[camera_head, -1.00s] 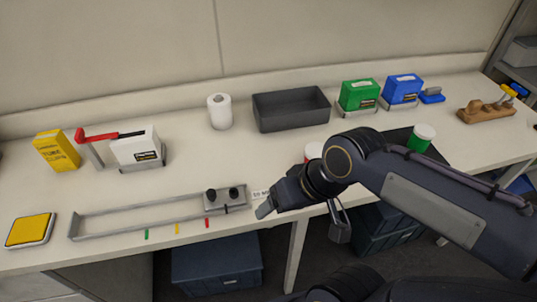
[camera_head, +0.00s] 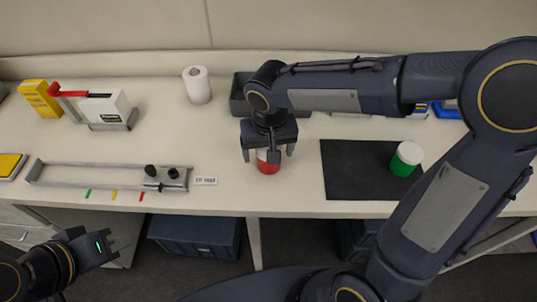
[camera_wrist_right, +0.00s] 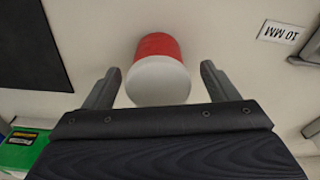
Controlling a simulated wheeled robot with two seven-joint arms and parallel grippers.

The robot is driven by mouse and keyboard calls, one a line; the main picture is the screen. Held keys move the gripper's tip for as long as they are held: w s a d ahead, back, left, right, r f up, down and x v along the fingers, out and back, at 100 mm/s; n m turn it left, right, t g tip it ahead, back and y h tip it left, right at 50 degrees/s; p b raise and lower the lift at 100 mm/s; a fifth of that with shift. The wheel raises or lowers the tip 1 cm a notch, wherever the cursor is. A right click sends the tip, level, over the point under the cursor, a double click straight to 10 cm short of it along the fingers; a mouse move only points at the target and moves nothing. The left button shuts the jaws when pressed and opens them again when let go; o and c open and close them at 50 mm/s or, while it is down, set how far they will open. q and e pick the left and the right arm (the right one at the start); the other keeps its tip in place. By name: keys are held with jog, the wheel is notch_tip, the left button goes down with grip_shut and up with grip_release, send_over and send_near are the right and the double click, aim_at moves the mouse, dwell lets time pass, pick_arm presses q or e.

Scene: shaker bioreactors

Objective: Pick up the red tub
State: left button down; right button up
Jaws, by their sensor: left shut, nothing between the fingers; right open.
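The red tub (camera_head: 268,167) with a white lid stands on the bench near its front edge. My right gripper (camera_head: 268,153) is above it, fingers pointing down, and hides part of the lid. In the right wrist view the tub (camera_wrist_right: 158,47) shows its white lid toward the camera. The open fingers of the right gripper (camera_wrist_right: 160,82) lie on either side of the lid, with a gap at each side. My left gripper (camera_head: 118,243) is shut and empty at the lower left, in front of the bench.
A green tub (camera_head: 406,160) with a white lid stands on a black mat (camera_head: 345,175) to the right. A metal rail fixture (camera_head: 100,172) and a label card (camera_head: 205,181) lie to the left. A dark grey tray (camera_head: 237,98) is behind my right gripper, partly hidden.

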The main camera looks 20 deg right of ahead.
jog(key=shift+w+d+f, duration=0.1)
jog(key=shift+w+f, duration=0.1)
jog(key=shift+f, duration=1.2)
jog(key=c, duration=1.1)
jog(key=shift+r, duration=0.2)
